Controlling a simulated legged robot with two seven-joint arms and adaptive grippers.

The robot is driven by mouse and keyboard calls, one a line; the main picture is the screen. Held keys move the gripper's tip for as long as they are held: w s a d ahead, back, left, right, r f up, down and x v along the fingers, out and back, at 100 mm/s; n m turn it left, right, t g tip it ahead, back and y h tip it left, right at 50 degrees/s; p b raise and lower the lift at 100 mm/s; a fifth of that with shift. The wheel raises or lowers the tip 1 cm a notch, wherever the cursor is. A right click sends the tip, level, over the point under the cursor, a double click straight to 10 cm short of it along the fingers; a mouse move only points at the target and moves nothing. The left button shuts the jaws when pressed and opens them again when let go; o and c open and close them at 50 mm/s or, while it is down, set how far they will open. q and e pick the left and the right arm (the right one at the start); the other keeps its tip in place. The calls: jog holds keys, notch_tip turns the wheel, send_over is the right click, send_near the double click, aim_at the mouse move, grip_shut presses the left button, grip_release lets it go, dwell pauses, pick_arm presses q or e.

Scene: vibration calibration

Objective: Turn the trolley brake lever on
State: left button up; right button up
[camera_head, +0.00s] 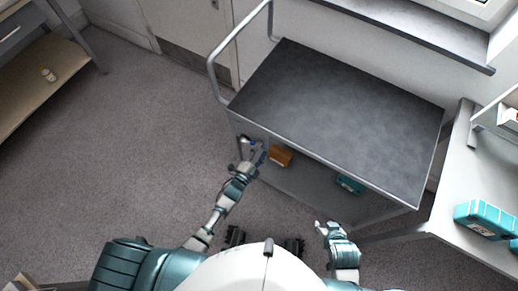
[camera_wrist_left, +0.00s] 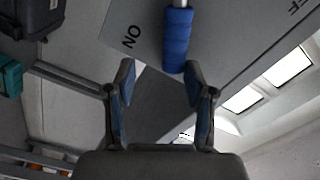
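The trolley (camera_head: 340,105) has a dark grey top and stands in front of me in the head view. Its brake lever has a blue grip (camera_wrist_left: 177,40), which hangs down from the top edge in the left wrist view. A pale plate (camera_wrist_left: 135,30) behind it shows "ON" upside down, and part of "OFF" shows at the far upper right. My left gripper (camera_head: 254,149) is at the trolley's near left corner. In the left wrist view my left gripper (camera_wrist_left: 159,66) is open, with the blue grip's end close to its right fingertip. My right gripper (camera_head: 321,228) is below the trolley's front edge, away from the lever.
An orange-brown box (camera_head: 280,156) and a teal box (camera_head: 350,184) are on the trolley's lower shelf. A bench with teal boxes (camera_head: 485,218) stands at the right, and a wooden shelf (camera_head: 40,75) at the far left. The floor left of the trolley is clear.

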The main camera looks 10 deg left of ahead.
pick_arm(q)
jog(key=shift+w, duration=0.15)
pick_arm(e)
jog(key=shift+d, duration=0.15)
pick_arm(q)
jog(key=shift+a, duration=0.2)
pick_arm(e)
jog(key=shift+w+f, duration=0.1)
pick_arm(q)
jog(key=v, duration=1.2)
jog(key=shift+w, duration=0.1)
